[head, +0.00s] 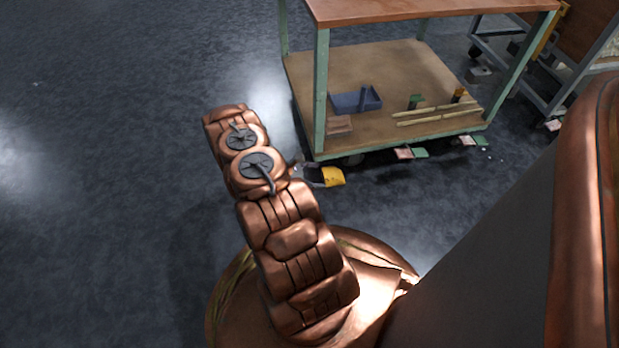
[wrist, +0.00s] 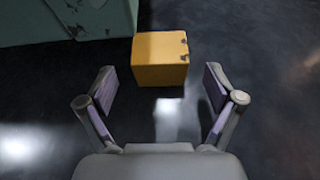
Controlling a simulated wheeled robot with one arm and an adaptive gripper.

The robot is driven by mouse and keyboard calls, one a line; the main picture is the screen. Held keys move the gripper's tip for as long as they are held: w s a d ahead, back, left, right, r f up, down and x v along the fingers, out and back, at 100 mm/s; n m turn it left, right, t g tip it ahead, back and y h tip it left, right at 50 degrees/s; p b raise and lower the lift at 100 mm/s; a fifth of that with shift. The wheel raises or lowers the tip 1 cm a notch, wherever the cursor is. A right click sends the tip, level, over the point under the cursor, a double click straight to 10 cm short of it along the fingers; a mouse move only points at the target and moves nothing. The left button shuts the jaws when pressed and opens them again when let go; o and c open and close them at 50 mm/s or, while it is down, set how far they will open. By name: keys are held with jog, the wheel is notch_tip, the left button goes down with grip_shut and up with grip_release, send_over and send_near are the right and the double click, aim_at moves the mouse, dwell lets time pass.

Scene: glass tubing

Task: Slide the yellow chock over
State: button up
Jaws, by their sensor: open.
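The yellow chock (wrist: 160,60) is a worn block on the dark floor, just ahead of my gripper (wrist: 160,85) in the wrist view. My gripper is open, with its two fingers spread to either side and nothing between them. The chock lies beyond the fingertips, roughly centred between them. In the head view the chock (head: 333,176) shows near the front left corner of the cart. There my gripper (head: 313,174) is small and partly hidden beside my arm, with the chock at its right.
A green-legged cart (head: 390,60) with a wooden lower shelf stands behind the chock. The shelf holds a blue tray (head: 355,101) and pale strips (head: 435,114). Coloured pedals (head: 404,153) stick out under its front edge. The floor at left is clear.

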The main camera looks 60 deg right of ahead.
aim_at(323, 172)
jog(key=shift+b+x, duration=0.35)
jog(key=shift+x, duration=0.9)
jog(key=c, duration=1.5)
jog(key=shift+o, duration=0.2)
jog(key=shift+w+d, duration=0.55)
jog(key=shift+d, duration=0.2)
jog(key=shift+o, duration=0.9)
jog(key=shift+w+d, duration=0.6)
jog(key=shift+w, duration=0.15)
jog(key=o, duration=0.5)
jog(key=shift+w+d, duration=0.45)
jog(key=shift+d, duration=0.35)
jog(key=c, duration=0.4)
jog(key=o, duration=1.3)
jog(key=shift+o, duration=0.2)
jog(key=shift+a, duration=0.1)
